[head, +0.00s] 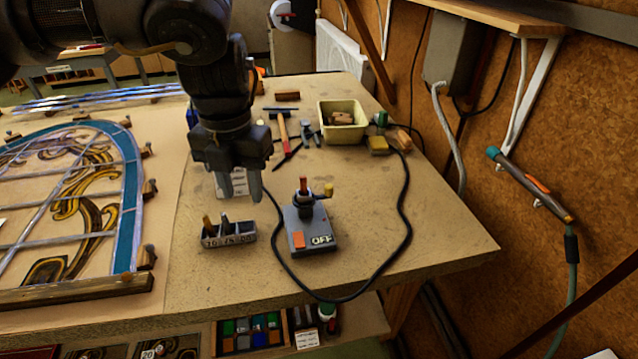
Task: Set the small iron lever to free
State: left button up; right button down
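I cannot tell which of these is the small iron lever; no "free" mark is readable. My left gripper (240,190) points down, behind and left of the box. Its two fingers are apart with nothing between them, and it touches neither handle. My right gripper is not in view.
A grey slotted block (229,239) with small upright handles stands left of the box. A black cable (404,200) loops around the box. A cream tub (343,133), a red-handled hammer (283,135) and other tools lie behind. The leaded panel (128,195) fills the left. Bench right of the cable is clear.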

aim_at(328, 189)
jog(key=u, duration=0.4)
jog(key=i, duration=0.45)
jog(key=z, duration=1.1)
